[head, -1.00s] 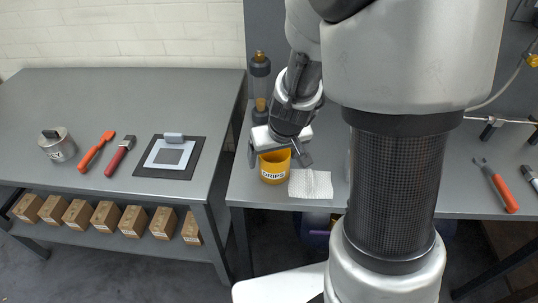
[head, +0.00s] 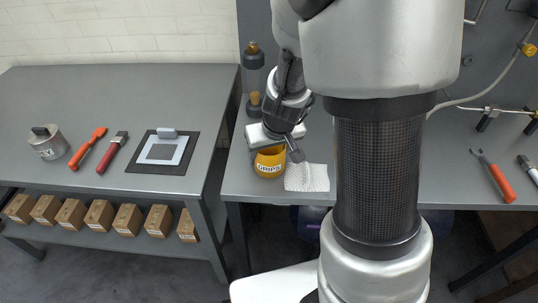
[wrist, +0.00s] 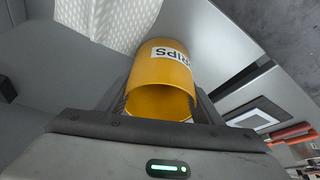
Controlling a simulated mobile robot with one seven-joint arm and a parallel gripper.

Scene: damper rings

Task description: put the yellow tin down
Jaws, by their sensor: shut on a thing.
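The yellow tin (head: 269,162) with a white label is near the front edge of the right bench (head: 236,185), just left of a white cloth (head: 307,178). My gripper (head: 273,149) is over it, one finger on each side. In the wrist view, my gripper (wrist: 160,100) is shut on the tin (wrist: 158,78). The tin's open end faces the camera and its label is partly cut off from sight. I cannot tell whether its base touches the bench.
A dark bottle (head: 254,75) stands behind my gripper. On the left table (head: 60,95) are a grey tin (head: 47,142), red-handled tools (head: 88,149) and a dark mat (head: 140,178). Several boxes (head: 99,214) sit on its lower shelf. A red-handled tool (head: 496,180) lies at right.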

